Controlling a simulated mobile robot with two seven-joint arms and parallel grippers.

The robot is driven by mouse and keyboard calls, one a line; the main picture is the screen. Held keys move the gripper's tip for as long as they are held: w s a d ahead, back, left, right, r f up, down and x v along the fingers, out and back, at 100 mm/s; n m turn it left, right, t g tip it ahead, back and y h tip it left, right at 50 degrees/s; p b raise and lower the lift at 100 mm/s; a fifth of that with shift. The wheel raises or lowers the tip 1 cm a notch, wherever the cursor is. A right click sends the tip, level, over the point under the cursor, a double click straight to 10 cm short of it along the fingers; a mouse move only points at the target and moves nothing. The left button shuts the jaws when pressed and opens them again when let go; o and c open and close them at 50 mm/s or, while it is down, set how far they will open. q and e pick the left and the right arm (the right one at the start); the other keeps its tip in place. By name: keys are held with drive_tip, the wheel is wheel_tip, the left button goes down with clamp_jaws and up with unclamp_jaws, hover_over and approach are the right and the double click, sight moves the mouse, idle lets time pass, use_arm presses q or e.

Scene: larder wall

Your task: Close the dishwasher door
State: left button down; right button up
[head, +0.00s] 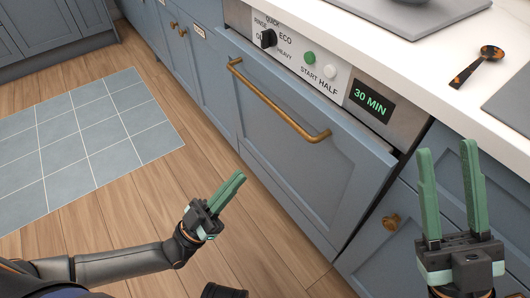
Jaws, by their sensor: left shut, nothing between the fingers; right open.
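The dishwasher door (300,150) is a blue-grey panel with a long brass bar handle (272,104). It stands nearly upright below the control panel, tilted slightly out at the top, with a dark gap along its upper right edge. The control panel (325,75) has a black knob, buttons and a display reading 30 MIN. My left gripper (240,176) is shut and empty, in front of the lower left part of the door and apart from it. My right gripper (447,148) is open and empty, pointing up at the right, in front of the neighbouring cabinet.
A white countertop (440,60) runs above, with a dark spotted spoon (477,66) and grey boards on it. Blue cabinets (185,60) continue left; a brass knob (391,222) sticks out at lower right. A tiled blue mat (85,140) lies on the open wooden floor.

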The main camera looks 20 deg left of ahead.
use_arm(q)
drive_tip(key=w+d+f+b+x, duration=0.1)
drive_tip(key=f+b+x, duration=0.1)
drive_tip(key=x, duration=1)
drive_tip(key=shift+w+d, duration=0.2)
drive_tip(key=shift+w, duration=0.1)
